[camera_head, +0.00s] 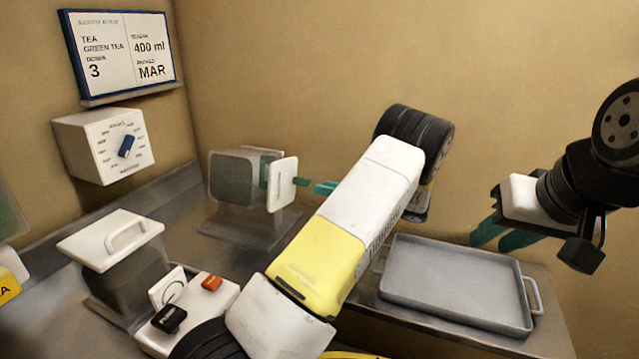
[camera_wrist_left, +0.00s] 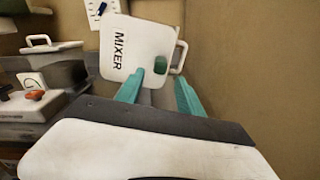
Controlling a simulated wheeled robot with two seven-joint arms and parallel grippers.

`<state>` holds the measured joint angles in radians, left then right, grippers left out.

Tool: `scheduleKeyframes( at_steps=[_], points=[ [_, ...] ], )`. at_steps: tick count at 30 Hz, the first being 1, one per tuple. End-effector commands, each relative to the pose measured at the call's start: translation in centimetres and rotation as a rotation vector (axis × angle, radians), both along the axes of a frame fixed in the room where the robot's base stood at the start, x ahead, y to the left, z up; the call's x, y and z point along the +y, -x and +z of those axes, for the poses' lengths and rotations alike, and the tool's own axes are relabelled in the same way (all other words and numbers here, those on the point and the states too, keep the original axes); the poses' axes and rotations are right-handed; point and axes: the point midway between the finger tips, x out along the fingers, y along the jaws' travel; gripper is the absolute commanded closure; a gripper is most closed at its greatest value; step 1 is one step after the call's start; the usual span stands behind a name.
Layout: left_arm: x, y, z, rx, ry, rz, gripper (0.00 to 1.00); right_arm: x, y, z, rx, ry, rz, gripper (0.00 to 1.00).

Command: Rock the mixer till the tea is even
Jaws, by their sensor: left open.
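The mixer (camera_head: 236,178) is a see-through box with dark greenish content and a white end plate (camera_head: 283,184), left of centre in the head view. In the left wrist view, the white plate reads MIXER (camera_wrist_left: 118,52) and a white handle (camera_wrist_left: 181,57) stands at its right. My left gripper (camera_head: 312,185) has teal fingers pointing at the plate; its body is partly hidden by my arm. In the wrist view it is open (camera_wrist_left: 160,78), its fingertips close before the plate; contact cannot be told. My right gripper (camera_head: 503,238) hangs at the right, fingers apart and empty.
A grey tray (camera_head: 455,285) lies on the bench at the right. A lidded dark container (camera_head: 112,243) and a box with orange and black switches (camera_head: 190,312) stand at the left. A dial box (camera_head: 103,145) and a tea sign (camera_head: 120,50) hang on the wall.

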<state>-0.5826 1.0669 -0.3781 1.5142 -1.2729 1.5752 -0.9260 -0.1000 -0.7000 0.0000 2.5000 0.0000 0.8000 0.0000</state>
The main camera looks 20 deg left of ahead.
Motion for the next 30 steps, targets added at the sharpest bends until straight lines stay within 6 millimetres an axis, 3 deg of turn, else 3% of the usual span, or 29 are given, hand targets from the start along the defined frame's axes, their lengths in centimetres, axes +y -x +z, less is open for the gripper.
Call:
scheduleKeyframes(
  at_steps=[15, 26, 30],
  points=[
    [6.9, -0.9, 0.0, -0.006, 0.000, 0.002, 0.56, 0.0, 0.0, 0.0, 0.000, 0.000, 0.000, 0.68],
    [7.6, -1.1, 0.0, -0.006, 0.001, 0.000, 0.56, 0.0, 0.0, 0.0, 0.000, 0.000, 0.000, 0.68],
    [7.6, -1.1, 0.0, -0.006, 0.001, 0.000, 0.80, 0.0, 0.0, 0.0, 0.000, 0.000, 0.000, 0.68]
  ],
)
